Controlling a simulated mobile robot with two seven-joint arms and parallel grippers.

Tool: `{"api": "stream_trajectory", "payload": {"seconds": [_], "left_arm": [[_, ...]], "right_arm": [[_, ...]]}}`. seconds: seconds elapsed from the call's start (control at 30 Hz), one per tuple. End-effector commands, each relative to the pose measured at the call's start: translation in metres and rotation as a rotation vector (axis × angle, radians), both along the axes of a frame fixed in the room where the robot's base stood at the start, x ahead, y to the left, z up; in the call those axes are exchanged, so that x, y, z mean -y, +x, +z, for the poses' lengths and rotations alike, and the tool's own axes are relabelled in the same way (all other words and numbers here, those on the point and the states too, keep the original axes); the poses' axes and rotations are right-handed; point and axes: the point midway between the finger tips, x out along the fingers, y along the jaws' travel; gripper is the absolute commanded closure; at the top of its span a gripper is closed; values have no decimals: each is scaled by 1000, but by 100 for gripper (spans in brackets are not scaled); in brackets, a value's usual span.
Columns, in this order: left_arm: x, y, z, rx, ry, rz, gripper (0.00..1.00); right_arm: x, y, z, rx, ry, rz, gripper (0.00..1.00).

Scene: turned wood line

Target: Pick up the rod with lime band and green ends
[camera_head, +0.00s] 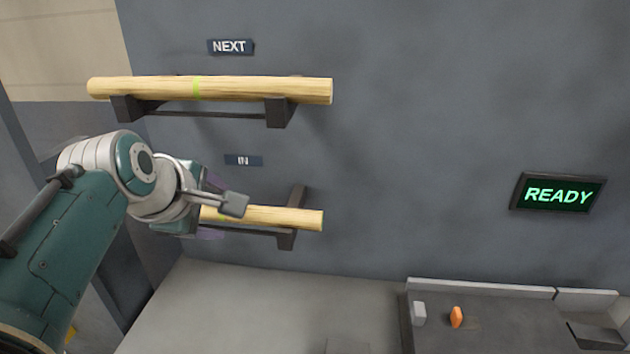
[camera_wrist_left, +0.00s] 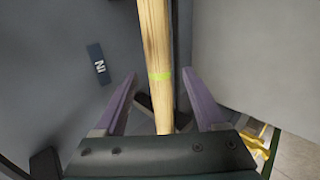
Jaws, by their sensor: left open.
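A pale wooden rod (camera_head: 270,217) lies on the lower rack under the IN sign, its left part hidden behind my left gripper (camera_head: 212,207). In the left wrist view this rod (camera_wrist_left: 155,40) runs between the two purple fingers and carries a lime band (camera_wrist_left: 160,76). The fingers are open, one on each side of the rod, with gaps showing. A second wooden rod (camera_head: 260,90) with a lime band (camera_head: 197,87) lies on the upper rack under the NEXT sign. I cannot make out green ends on either rod. My right gripper is not in view.
The dark upper rack (camera_head: 278,113) and lower rack (camera_head: 288,240) stick out from a grey wall. A READY screen (camera_head: 558,194) hangs at the right. Below it, a dark worktop (camera_head: 500,325) holds a grey block (camera_head: 419,313) and an orange object (camera_head: 456,317).

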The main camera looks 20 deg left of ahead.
Motion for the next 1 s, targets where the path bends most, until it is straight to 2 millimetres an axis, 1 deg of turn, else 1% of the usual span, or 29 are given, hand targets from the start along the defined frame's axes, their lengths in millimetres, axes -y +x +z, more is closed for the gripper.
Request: {"api": "stream_trajectory", "payload": {"seconds": [0.03, 0.23, 0.87, 1.0], "left_arm": [[0, 0, -4, 0, 0, 0, 28], [0, 0, -1, -1, 0, 0, 29], [0, 0, -1, -1, 0, 0, 100], [0, 0, -2, -1, 0, 0, 100]], "right_arm": [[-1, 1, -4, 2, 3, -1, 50], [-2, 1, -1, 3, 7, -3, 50], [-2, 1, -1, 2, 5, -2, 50], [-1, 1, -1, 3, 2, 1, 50]]}}
